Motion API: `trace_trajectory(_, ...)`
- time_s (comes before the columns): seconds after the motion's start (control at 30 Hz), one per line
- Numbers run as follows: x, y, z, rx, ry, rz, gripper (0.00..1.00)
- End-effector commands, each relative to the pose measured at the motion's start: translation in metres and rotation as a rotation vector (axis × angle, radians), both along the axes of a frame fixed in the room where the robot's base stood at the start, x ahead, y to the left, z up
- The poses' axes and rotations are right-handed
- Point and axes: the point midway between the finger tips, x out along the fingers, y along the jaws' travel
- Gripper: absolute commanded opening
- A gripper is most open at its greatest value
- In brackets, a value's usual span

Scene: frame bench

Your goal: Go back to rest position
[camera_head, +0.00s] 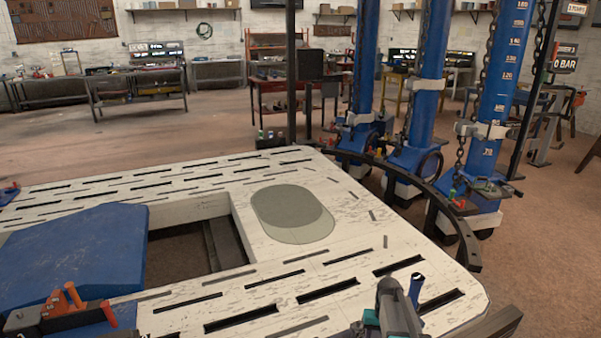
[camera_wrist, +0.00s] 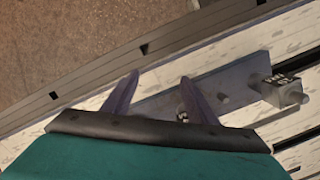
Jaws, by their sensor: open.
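My gripper (camera_wrist: 160,76) shows in the wrist view with two purple fingers standing apart from a dark band on a teal body. Nothing is between the fingers. Beyond and beside the fingers a grey metal plate (camera_wrist: 165,98) with bolts lies on the slotted white bench (camera_wrist: 290,38), near its edge. In the head view a grey and teal part with a blue piece shows at the bottom edge; I cannot tell whether it is my arm. The bench (camera_head: 330,262) also fills the front of the head view.
A blue panel (camera_head: 75,250) lies beside the opening at the left. A clamp with orange handles (camera_head: 70,308) sits at the front left. Blue towers (camera_head: 425,80) with chains and a curved dark rail (camera_head: 440,203) stand at the right. Open floor (camera_head: 60,150) lies behind the bench.

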Motion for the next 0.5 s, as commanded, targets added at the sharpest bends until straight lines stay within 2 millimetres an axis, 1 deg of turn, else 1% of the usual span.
trace_trajectory(0.03, -0.019, 0.008, -0.010, 0.003, 0.018, 0.009, 0.53)
trace_trajectory(0.17, -0.055, 0.023, -0.034, 0.009, 0.056, 0.029, 0.53)
trace_trajectory(0.3, -0.097, 0.039, -0.058, 0.014, 0.099, 0.050, 0.53)
trace_trajectory(0.37, -0.115, 0.045, -0.067, 0.016, 0.117, 0.060, 0.53)
trace_trajectory(0.5, -0.158, 0.058, -0.085, 0.021, 0.160, 0.081, 0.53)
